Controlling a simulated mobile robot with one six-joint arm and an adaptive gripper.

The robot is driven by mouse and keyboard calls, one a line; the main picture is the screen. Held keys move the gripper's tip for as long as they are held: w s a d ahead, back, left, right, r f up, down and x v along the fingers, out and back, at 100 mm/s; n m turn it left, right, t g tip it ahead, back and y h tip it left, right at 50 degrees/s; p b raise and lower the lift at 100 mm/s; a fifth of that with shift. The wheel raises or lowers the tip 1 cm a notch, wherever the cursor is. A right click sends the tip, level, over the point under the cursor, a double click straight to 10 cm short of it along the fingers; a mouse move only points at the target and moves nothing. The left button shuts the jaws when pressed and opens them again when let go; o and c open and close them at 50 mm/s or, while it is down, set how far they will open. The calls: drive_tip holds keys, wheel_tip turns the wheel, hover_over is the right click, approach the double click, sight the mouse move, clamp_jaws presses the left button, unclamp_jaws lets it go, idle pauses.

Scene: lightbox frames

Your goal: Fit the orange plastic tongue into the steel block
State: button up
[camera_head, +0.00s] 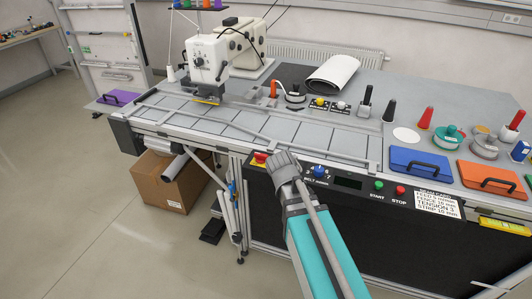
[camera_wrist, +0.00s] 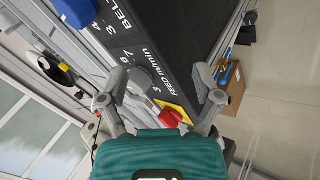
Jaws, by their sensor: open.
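A small upright orange piece (camera_head: 273,89), which may be the plastic tongue, stands on the table right of the sewing machine. A round pale piece with a dark top (camera_head: 295,97) stands just right of it. I cannot pick out the steel block with certainty. A small orange spot (camera_wrist: 101,99) shows beside the left finger in the wrist view; I cannot tell what it is. My gripper (camera_head: 280,160) is over the table's front edge by the control panel, well in front of the orange piece.
The red stop button (camera_head: 260,158) on its yellow base and the blue knob (camera_head: 320,170) are close to my gripper. The sewing machine (camera_head: 208,58) stands at the back left.

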drive_tip(key=s+d+f+m+g+y+b, duration=0.2)
drive_tip(key=s+f+m+g+b, duration=0.4)
drive_tip(key=s+f+b, duration=0.3)
drive_tip(key=s+f+m+y, duration=0.1)
drive_tip(key=s+f, duration=0.3)
drive_tip(key=shift+s+f+m+y, duration=0.15)
drive_tip(key=shift+m+y, duration=0.15)
drive_tip(key=shift+y, duration=0.1)
drive_tip(key=shift+d, duration=0.1)
drive_tip(key=c, duration=0.4)
drive_tip(key=shift+o, duration=0.2)
